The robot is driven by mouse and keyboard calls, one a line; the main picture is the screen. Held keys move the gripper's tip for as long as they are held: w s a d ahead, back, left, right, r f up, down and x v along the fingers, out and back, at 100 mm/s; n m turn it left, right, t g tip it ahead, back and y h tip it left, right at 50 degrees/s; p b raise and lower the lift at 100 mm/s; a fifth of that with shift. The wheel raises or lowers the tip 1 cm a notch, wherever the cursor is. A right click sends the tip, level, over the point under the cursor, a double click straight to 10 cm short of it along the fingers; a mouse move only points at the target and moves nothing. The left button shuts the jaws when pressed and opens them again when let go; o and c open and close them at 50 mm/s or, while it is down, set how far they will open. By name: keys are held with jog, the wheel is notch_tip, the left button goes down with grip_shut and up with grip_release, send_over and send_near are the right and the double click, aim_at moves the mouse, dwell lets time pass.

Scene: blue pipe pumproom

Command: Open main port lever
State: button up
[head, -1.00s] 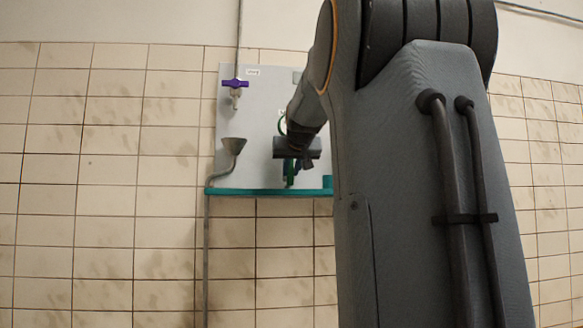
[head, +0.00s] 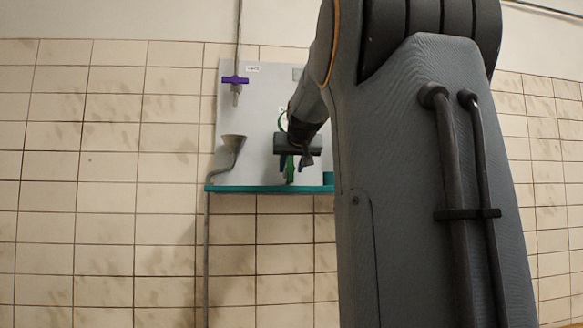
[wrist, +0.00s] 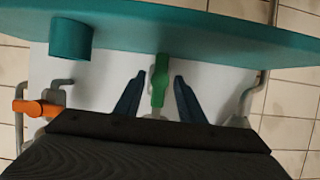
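A green lever (head: 290,171) hangs in front of the grey-white wall panel (head: 262,120), just above the teal shelf. My gripper (wrist: 160,78) is open, and its two dark blue fingers stand on either side of the green lever (wrist: 159,83) in the wrist view, with gaps on both sides. My gripper (head: 296,164) also shows in the head view, partly hiding the lever. A purple-handled valve (head: 235,81) is at the panel's upper left. The panel labels are too small to read, so I cannot tell which lever is the main port lever.
A teal shelf (head: 265,189) runs along the panel's bottom, with a teal cup (wrist: 70,39) on it. A grey funnel (head: 234,142) with a bent pipe is at the left. An orange handle (wrist: 38,108) shows in the wrist view. My arm hides the panel's right side.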

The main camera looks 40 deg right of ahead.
jog(key=b+v, duration=0.2)
jog(key=v, duration=0.5)
jog(key=shift+s+a, duration=0.15)
jog(key=shift+s, duration=0.1)
jog(key=shift+r, duration=0.15)
